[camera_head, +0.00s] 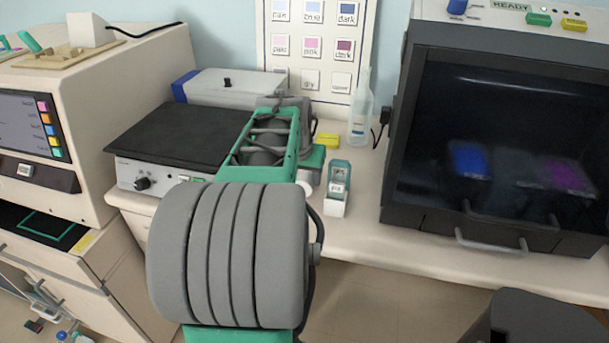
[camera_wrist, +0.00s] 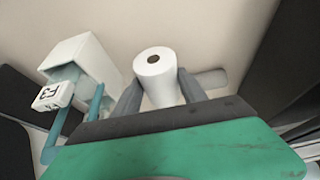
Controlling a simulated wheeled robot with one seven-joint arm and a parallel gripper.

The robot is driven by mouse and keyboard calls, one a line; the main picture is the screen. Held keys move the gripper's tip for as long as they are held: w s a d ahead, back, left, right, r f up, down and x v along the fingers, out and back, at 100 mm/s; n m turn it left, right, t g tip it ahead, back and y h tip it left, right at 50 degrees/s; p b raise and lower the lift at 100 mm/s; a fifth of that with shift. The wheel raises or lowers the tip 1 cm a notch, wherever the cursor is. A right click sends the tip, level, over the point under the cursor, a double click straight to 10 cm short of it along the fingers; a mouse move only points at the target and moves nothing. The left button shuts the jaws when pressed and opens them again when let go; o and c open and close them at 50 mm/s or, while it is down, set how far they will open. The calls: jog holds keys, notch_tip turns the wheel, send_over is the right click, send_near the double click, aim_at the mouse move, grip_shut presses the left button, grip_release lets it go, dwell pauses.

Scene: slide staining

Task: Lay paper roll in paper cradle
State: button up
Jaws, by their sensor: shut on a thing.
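The paper roll (camera_wrist: 160,84) is a small white cylinder with a dark hole in its end. In the wrist view it sits between the two grey fingers of my gripper (camera_wrist: 158,88), which is shut on it. A white and teal holder (camera_wrist: 82,62) with a small marked block stands just left of the roll, apart from it. It looks like the paper cradle, but I cannot be sure. In the head view this holder (camera_head: 338,186) stands near the bench's front edge, right of my gripper. My arm hides most of my gripper there.
A flat dark-topped instrument (camera_head: 180,138) lies left of my arm. A squeeze bottle (camera_head: 361,112) and a yellow block (camera_head: 328,140) stand behind the holder. A large dark-windowed cabinet (camera_head: 500,150) fills the right. A strip of bare bench (camera_head: 362,205) lies between holder and cabinet.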

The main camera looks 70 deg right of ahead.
jog(key=shift+f, duration=0.15)
jog(key=o, duration=1.5)
